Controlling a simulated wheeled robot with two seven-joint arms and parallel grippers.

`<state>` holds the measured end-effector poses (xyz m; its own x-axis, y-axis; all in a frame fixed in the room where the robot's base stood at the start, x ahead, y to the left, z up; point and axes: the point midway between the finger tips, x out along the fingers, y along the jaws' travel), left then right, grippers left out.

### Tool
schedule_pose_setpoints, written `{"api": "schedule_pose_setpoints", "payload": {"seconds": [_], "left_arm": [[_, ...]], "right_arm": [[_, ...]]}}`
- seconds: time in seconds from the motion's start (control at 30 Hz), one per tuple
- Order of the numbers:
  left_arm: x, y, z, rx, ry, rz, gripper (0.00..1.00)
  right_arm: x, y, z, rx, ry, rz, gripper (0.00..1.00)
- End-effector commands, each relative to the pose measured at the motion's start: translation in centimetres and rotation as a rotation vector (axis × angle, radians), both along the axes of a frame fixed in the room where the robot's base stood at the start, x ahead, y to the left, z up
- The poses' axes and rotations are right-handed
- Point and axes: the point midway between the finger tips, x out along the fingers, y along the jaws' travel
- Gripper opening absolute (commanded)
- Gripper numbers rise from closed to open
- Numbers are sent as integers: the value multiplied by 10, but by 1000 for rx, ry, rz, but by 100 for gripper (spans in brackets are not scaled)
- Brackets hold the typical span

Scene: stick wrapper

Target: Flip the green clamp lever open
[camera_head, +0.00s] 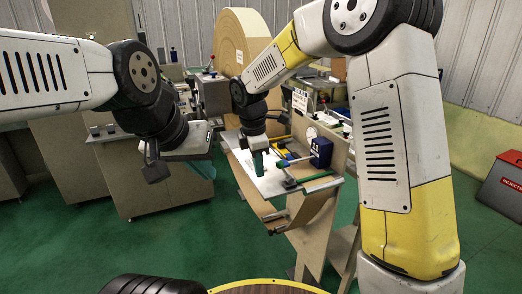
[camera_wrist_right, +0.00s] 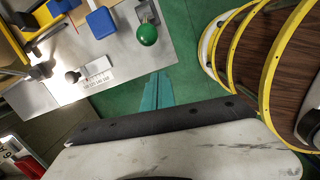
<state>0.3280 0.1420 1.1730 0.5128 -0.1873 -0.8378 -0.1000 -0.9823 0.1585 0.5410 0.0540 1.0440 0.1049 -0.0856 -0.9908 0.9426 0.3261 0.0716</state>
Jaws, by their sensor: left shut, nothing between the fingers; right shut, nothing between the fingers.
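A round green knob (camera_wrist_right: 147,35) of the clamp lever shows in the right wrist view, near the plate's edge, over a dark slotted base. My left gripper (camera_head: 203,168) is shut and empty, left of the workbench. Its fingers are partly hidden behind its wrist.
The metal plate (camera_wrist_right: 75,104) carries a small black knob (camera_wrist_right: 72,76) and a blue block (camera_wrist_right: 101,22). A dark blue box (camera_head: 320,152) stands right of the lever. A large roll (camera_head: 242,40) is behind. A red reject bin (camera_head: 503,182) stands far right. Green floor is open in front.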

Motion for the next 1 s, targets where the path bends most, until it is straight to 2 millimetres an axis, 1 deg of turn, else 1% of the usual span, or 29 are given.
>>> {"api": "schedule_pose_setpoints", "payload": {"seconds": [0.03, 0.1, 0.2, 0.3, 0.43, 0.77, 1.0], "left_arm": [[0, 0, 0, 0, 0, 0, 0], [0, 0, 0, 0, 0, 0, 0], [0, 0, 0, 0, 0, 0, 0], [0, 0, 0, 0, 0, 0, 0], [0, 0, 0, 0, 0, 0, 0], [0, 0, 0, 0, 0, 0, 0], [0, 0, 0, 0, 0, 0, 0]], "right_arm": [[0, -1, -11, -2, 4, 1, 0], [5, -13, 0, 1, -3, -3, 0], [8, -25, 6, 1, -2, -2, 0], [10, -31, 9, 0, -1, 0, 0], [11, -35, 11, 0, -1, 0, 0], [11, -35, 12, 1, 0, 0, 0], [14, -39, 15, 41, 20, -3, 0]]}}
